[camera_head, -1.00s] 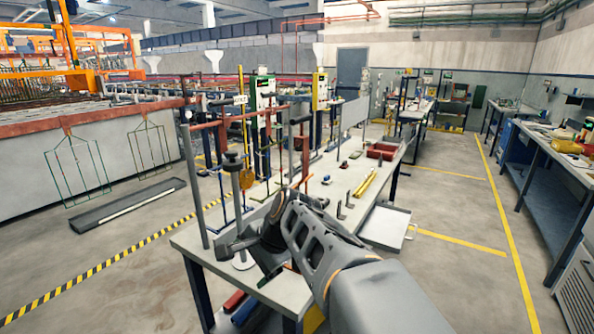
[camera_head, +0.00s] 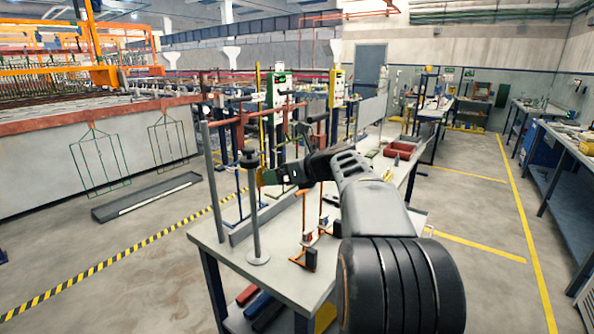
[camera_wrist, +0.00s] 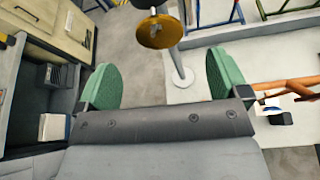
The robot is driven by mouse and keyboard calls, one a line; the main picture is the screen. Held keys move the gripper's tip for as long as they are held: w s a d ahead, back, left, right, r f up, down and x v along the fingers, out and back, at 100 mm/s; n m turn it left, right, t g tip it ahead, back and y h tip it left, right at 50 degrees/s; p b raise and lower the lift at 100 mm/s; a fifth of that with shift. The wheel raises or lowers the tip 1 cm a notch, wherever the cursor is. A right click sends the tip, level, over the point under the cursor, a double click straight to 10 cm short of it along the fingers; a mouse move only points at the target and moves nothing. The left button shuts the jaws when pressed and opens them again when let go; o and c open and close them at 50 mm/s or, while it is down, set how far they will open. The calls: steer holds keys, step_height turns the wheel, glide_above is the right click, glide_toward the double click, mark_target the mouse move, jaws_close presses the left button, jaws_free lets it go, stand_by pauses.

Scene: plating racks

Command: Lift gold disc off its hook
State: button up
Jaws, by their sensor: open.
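The gold disc (camera_wrist: 160,31) shows in the wrist view at the top middle, below a dark round part at the picture's edge. In the head view a small patch of gold (camera_head: 266,178) shows beside the grey post (camera_head: 255,215), left of my gripper (camera_head: 277,177). In the wrist view the two green pads of my gripper (camera_wrist: 163,80) are wide apart and empty. The disc lies beyond the pads, sideways between them and apart from both. The hook and how the disc hangs on it cannot be made out.
The grey post has a black knob on top and a round base on the bench (camera_head: 230,255). An orange rack (camera_head: 303,235) stands right of it, and also shows in the wrist view (camera_wrist: 290,85). A red crossbar (camera_head: 262,110) on uprights stands behind.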

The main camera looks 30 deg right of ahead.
steer(key=x, duration=0.7)
steer(key=c, duration=1)
steer(key=o, duration=0.4)
steer(key=shift+c, duration=0.2)
steer(key=c, duration=0.3)
steer(key=shift+p, duration=0.3)
steer(key=shift+c, duration=0.2)
steer(key=shift+s+r+p, duration=0.2)
steer(key=shift+r+p, duration=0.3)
steer(key=shift+s+d+r, duration=0.15)
steer(key=shift+s+d+r+p, duration=0.15)
steer(key=shift+s+r+p, duration=0.1)
steer(key=shift+s+p, duration=0.1)
